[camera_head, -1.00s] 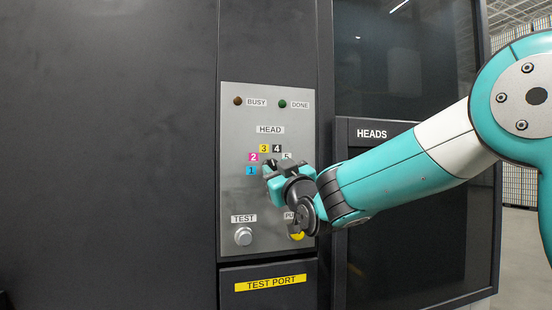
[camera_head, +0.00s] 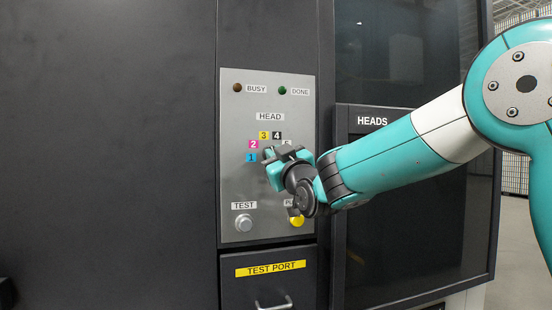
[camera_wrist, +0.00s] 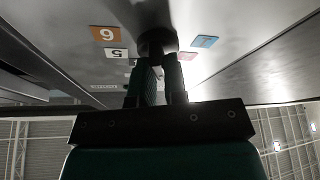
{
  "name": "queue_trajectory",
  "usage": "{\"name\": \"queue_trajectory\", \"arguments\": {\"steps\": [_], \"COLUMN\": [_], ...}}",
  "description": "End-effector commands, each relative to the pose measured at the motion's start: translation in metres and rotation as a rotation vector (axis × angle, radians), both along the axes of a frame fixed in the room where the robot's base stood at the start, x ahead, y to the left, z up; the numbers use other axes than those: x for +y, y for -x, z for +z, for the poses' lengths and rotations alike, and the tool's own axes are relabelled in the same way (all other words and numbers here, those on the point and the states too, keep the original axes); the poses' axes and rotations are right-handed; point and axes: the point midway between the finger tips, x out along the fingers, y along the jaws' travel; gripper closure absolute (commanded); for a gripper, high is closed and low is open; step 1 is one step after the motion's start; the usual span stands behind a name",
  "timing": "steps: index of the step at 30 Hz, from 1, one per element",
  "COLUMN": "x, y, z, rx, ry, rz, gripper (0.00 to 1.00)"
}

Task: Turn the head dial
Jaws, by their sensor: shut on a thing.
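The head dial (camera_wrist: 157,42) is a dark round knob on the grey control panel (camera_head: 232,185). In the wrist view my gripper (camera_wrist: 158,62) is shut on it, with one finger on each side. In the head view my gripper (camera_head: 270,154) covers the dial, so its pointing direction cannot be told. Coloured number labels ring the dial: blue 1 (camera_head: 250,157), pink 2 (camera_head: 253,144), yellow 3 (camera_head: 264,135) and black 4 (camera_head: 277,135). Label 5 (camera_wrist: 116,53) and orange 6 (camera_wrist: 107,34) show in the wrist view.
A silver TEST button (camera_head: 243,223) and a partly covered yellow button (camera_head: 296,221) sit below. The BUSY lamp (camera_head: 237,88) and DONE lamp (camera_head: 282,90) look unlit. The TEST PORT drawer (camera_head: 270,285) is under the panel. A dark HEADS door (camera_head: 420,220) stands right.

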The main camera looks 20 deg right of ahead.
Motion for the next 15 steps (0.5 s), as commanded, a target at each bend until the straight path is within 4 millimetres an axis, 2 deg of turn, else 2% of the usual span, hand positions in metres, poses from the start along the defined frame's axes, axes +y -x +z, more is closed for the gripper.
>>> {"name": "queue_trajectory", "arguments": {"steps": [15], "x": [-0.0022], "y": [0.0004], "z": [-0.0046], "rx": [-0.004], "ry": [0.366], "rz": [-0.002], "gripper": [1.00]}}
